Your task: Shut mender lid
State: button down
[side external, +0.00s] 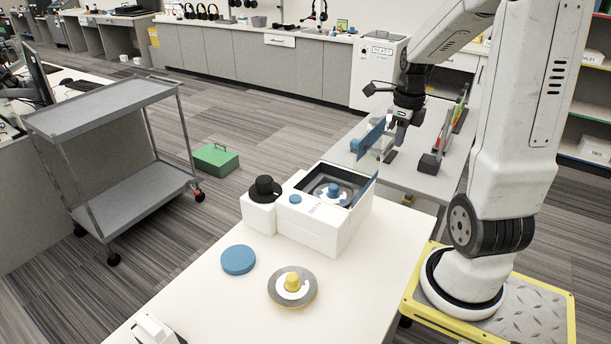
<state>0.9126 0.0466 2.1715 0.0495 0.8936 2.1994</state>
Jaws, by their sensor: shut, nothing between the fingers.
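The mender is a white box (318,236) on the near white table, with a blue knob on its front part and an open top. Inside the opening a round disc with a blue hub (333,190) shows. Its lid (365,190), a thin blue panel, stands raised along the right side of the opening. My gripper (397,142) is shut and empty, up and to the right of the lid and apart from it, over the second table in the picture. Its fingertips are small and hard to make out.
A black knobbed piece on a white block (262,205) adjoins the mender's left. A blue disc (238,260) and a grey reel with a yellow hub (292,286) lie in front. A blue item (370,136) and a dark-based tool (432,160) stand near my gripper.

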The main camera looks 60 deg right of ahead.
jog(key=shift+w+r, duration=0.15)
jog(key=shift+w, duration=0.3)
jog(key=w+f, duration=0.1)
jog(key=w, duration=1.4)
jog(key=shift+f, duration=0.2)
jog(key=shift+s+r, duration=0.1)
dwell(0.9)
notch_tip(320, 180, up, 11)
jog(key=w, duration=0.2)
jog(key=shift+w, duration=0.25)
dwell(0.6)
jog(key=shift+r, duration=0.15)
